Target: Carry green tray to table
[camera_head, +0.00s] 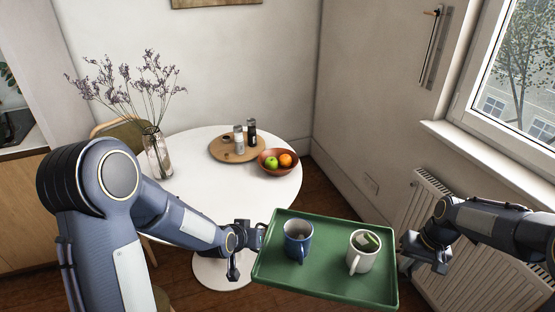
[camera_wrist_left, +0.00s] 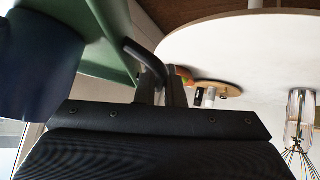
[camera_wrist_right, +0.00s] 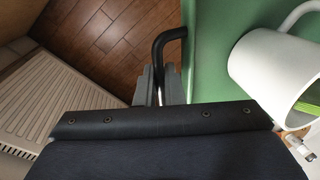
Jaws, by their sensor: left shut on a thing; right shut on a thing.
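The green tray (camera_head: 325,272) is held up in front of the round white table (camera_head: 222,198), apart from it and over the floor. A blue mug (camera_head: 298,240) and a white mug (camera_head: 363,252) with a green and white tag stand upright on it. My left gripper (camera_head: 246,240) is shut on the tray's left handle; the black handle (camera_wrist_left: 143,56) shows in the left wrist view. My right gripper (camera_head: 416,246) is at the tray's right side, shut on the other black handle (camera_wrist_right: 168,40), seen in the right wrist view.
On the table are a glass vase (camera_head: 157,152) with dry flowers, a round wooden board (camera_head: 226,154) with shakers, and a fruit bowl (camera_head: 270,164). The table's front part is clear. A chair (camera_head: 125,134) stands behind it. A radiator (camera_head: 425,205) is at the right wall.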

